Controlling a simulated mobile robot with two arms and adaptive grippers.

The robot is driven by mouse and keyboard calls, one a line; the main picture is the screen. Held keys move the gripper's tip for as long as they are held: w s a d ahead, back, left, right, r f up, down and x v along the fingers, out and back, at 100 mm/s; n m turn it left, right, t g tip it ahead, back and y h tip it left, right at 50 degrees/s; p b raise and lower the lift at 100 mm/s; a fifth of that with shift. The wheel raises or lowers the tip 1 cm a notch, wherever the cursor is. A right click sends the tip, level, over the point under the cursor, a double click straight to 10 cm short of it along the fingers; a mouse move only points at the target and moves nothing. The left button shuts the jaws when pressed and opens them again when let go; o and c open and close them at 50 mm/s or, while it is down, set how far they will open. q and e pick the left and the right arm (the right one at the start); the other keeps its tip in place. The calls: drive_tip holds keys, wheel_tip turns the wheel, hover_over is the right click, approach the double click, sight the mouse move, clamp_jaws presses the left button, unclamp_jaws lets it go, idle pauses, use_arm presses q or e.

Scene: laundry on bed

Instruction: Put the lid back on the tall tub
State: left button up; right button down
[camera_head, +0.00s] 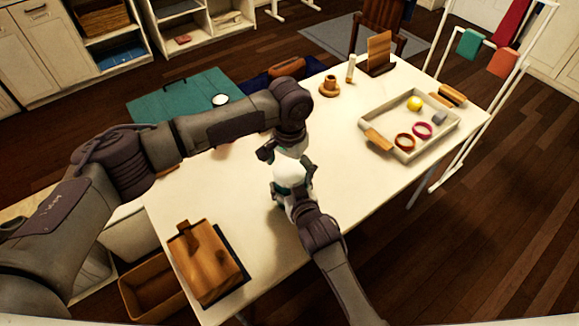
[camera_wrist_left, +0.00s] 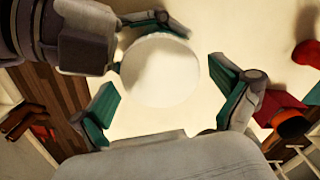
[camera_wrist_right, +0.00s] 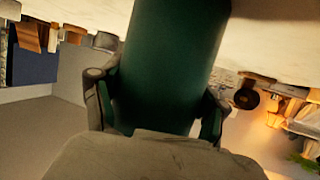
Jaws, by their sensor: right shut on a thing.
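The tall tub (camera_head: 292,184) stands upright near the middle of the white table, mostly hidden between my grippers. In the right wrist view its dark green side (camera_wrist_right: 170,60) fills the space between the fingers. My right gripper (camera_wrist_right: 160,110) is shut on this side. A plain white round top, which looks like the lid (camera_wrist_left: 160,72), covers the tub in the left wrist view; whether it is fully seated cannot be told. My left gripper (camera_head: 285,158) is right above, its fingers open on either side of the white disc, with no clear contact.
A pale tray (camera_head: 445,128) with rings and a yellow ball (camera_head: 414,103) lies at the right. A wooden box (camera_head: 203,262) sits at the front left. A wooden candle-holder shape (camera_head: 330,86) stands at the back. The table's front right is clear.

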use_arm(q)
drive_tip(key=shift+r, duration=2.3)
wheel_tip(320, 180, up, 4)
drive_tip(key=shift+f, duration=0.25)
drive_tip(key=shift+f, duration=4.05)
